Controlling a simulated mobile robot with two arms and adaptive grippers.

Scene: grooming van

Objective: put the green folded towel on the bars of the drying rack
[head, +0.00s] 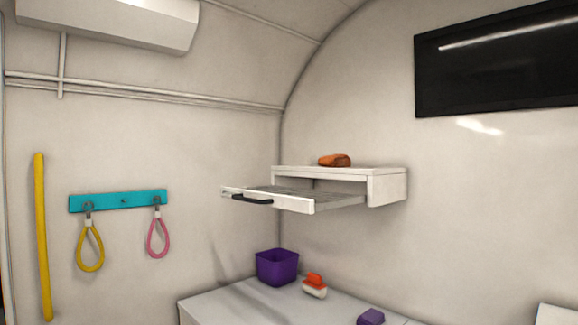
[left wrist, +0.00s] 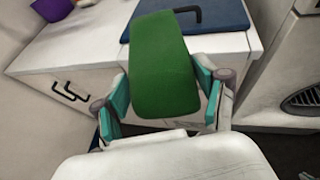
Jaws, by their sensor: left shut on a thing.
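The green folded towel (left wrist: 165,65) is in the left wrist view, between the teal fingers of my left gripper (left wrist: 163,95). The gripper is shut on it, and the towel stretches out beyond the fingertips. The drying rack (head: 294,204) is in the head view, pulled out from under a white wall shelf (head: 388,188). It has a white front with a dark handle (head: 252,200), and its grey bars show from a low angle. No towel shows on the visible bars. Neither gripper shows in the head view, and my right gripper is in neither view.
An orange-brown roll (head: 335,160) lies on the shelf above the rack. Below, a white counter (head: 235,303) holds a purple bin (head: 277,267), an orange-and-white brush (head: 314,286) and a purple block (head: 371,317). A blue mat (left wrist: 225,14) lies behind the towel in the wrist view.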

